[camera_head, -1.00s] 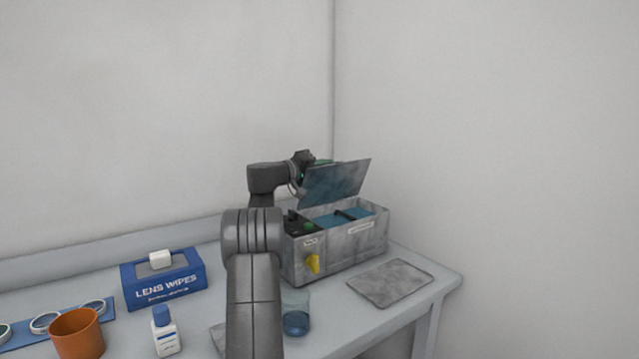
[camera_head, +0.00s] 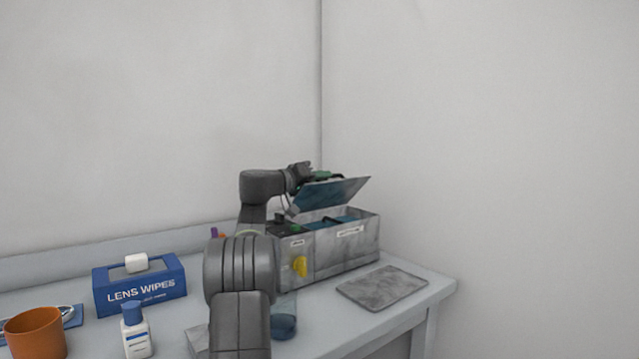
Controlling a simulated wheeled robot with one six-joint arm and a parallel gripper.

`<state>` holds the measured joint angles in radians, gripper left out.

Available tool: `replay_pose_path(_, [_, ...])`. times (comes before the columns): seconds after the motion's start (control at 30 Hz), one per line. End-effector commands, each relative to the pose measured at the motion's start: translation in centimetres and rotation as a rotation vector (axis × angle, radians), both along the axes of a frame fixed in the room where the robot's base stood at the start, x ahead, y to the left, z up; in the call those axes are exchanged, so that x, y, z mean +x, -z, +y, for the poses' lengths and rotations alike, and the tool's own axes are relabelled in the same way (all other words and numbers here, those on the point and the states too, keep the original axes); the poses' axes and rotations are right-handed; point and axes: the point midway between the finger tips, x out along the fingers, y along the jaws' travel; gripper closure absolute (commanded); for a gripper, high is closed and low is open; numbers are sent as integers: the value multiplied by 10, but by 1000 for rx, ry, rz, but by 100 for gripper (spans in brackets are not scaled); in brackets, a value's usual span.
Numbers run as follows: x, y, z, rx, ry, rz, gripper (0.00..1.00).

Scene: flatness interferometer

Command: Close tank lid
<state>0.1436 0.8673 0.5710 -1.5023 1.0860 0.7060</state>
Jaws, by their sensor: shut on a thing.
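The tank (camera_head: 342,250) is a grey metal box with a yellow knob (camera_head: 300,266) on its front. It stands at the back right of the bench. Its lid (camera_head: 335,193) is tilted partly open over the blue-lined opening. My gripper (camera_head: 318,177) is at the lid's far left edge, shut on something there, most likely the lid. The fingertips are small and mostly hidden behind the lid. My arm (camera_head: 240,270) reaches across in front of the tank's left end and hides part of it.
A grey flat pad (camera_head: 382,288) lies on the bench right of the tank. A blue lens wipes box (camera_head: 140,285), a white bottle (camera_head: 136,332) and an orange cup (camera_head: 36,335) stand at left. A glass beaker (camera_head: 284,318) is partly behind my arm. Walls stand close behind.

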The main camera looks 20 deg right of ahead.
Motion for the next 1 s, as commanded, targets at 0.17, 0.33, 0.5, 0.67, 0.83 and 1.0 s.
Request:
replay_pose_path(0.17, [0,0,1,1,-2,-5,100])
replay_pose_path(0.33, [0,0,1,1,-2,-4,100])
replay_pose_path(0.5, [0,0,0,1,-2,-4,66])
replay_pose_path(0.67, [0,0,0,1,-1,-4,66])
replay_pose_path(0.83, [-1,0,3,1,-1,-3,66])
replay_pose_path(1.0, [-8,0,24,1,-3,-3,66])
